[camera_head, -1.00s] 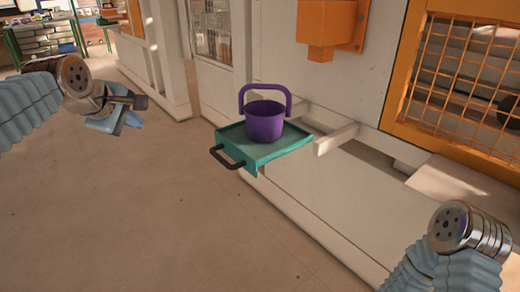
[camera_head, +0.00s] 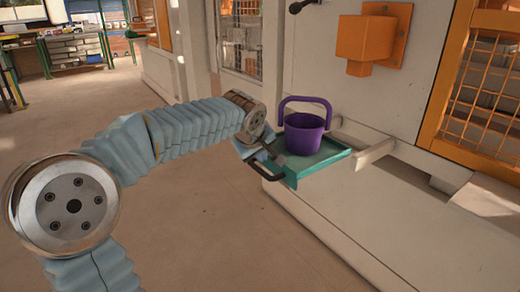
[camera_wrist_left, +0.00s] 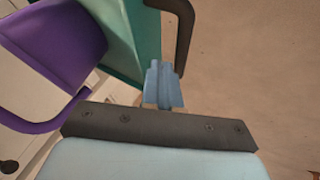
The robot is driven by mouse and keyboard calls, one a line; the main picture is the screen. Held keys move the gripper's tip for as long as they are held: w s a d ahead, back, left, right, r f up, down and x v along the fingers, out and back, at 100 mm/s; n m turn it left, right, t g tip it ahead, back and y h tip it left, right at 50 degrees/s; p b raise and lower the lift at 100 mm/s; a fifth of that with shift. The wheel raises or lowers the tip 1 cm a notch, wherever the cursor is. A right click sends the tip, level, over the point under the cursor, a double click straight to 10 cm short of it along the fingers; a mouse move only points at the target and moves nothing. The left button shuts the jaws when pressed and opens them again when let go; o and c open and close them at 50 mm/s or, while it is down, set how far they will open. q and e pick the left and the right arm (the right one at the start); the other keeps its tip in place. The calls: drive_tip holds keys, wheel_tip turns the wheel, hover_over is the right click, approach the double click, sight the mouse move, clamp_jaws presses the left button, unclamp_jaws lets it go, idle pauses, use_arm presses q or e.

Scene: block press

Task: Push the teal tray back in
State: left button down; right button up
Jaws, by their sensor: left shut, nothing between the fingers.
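The teal tray (camera_head: 328,158) sticks out from the white machine's front, with a dark handle (camera_head: 264,174) on its near edge. A purple bucket (camera_head: 304,136) with a raised handle stands on it. My left gripper (camera_head: 276,155) is shut and empty at the tray's handle side, partly hidden by its wrist. In the left wrist view the shut fingers (camera_wrist_left: 163,88) are close to the teal tray (camera_wrist_left: 133,35) and the dark handle (camera_wrist_left: 182,30). I cannot tell whether they touch. The bucket (camera_wrist_left: 60,45) shows at the left there. My right gripper is not in view.
An orange box (camera_head: 366,42) is fixed to the white machine above the tray. A white rail (camera_head: 373,155) juts out beside the tray. An orange mesh door (camera_head: 490,90) is at the right. The floor in front is clear.

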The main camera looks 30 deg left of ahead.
use_arm(q)
drive_tip(key=shift+x, duration=1.85)
